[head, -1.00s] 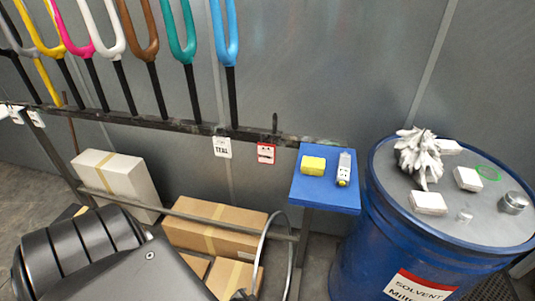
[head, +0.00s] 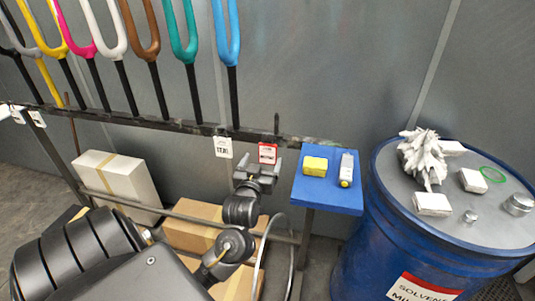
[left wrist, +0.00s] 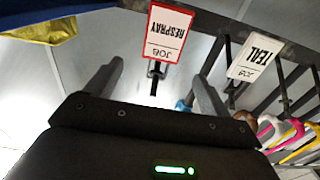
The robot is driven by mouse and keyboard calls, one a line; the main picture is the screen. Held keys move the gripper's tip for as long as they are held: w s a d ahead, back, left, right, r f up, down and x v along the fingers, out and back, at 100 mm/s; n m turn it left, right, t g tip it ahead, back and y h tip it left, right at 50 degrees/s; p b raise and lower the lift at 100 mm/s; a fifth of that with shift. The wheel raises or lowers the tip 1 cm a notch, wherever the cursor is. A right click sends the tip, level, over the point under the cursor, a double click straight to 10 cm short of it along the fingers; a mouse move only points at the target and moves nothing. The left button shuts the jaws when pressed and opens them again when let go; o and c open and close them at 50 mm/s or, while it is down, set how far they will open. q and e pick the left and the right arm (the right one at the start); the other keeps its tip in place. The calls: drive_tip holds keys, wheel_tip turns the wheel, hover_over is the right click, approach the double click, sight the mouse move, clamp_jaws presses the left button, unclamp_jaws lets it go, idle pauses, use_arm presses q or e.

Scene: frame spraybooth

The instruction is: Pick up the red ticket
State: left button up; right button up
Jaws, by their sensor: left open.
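The red ticket (head: 268,153) is a red-bordered white card hanging from the dark rail, left of the blue shelf. In the left wrist view the red ticket (left wrist: 167,34) reads "JOB RESPRAY" upside down and lies beyond the fingers, near the middle of the gap between them. My left gripper (head: 259,163) is open and empty, just below and in front of the ticket. Its two fingers also show in the left wrist view (left wrist: 153,82). I cannot tell from the pictures whether a finger touches the card. My right gripper is not in view.
A white "TEAL" ticket (head: 223,147) hangs close by on the left. The blue shelf (head: 325,198) holds a yellow block (head: 315,166) and a small white device (head: 346,169). A blue solvent drum (head: 362,240) stands right.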

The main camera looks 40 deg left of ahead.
sight(267, 148)
use_arm(q)
drive_tip(key=x, duration=0.5)
drive_tip(key=shift+p, duration=0.35)
drive_tip(key=shift+w+a+r, duration=0.1)
drive_tip(key=shift+w+a, duration=0.1)
drive_tip(key=p+x, duration=0.1)
drive_tip(key=x, duration=0.2)
drive_tip(key=shift+w+a+p, duration=0.2)
drive_tip(key=shift+w+p, duration=0.05)
drive_tip(key=shift+p, duration=0.15)
drive_tip(key=shift+w+a+f, duration=0.25)
drive_tip(key=shift+w+f, duration=0.05)
drive_tip(key=shift+w, duration=0.2)
drive_tip(key=c, duration=1.1)
drive_tip(key=shift+o, duration=0.2)
drive_tip(key=shift+s, duration=0.1)
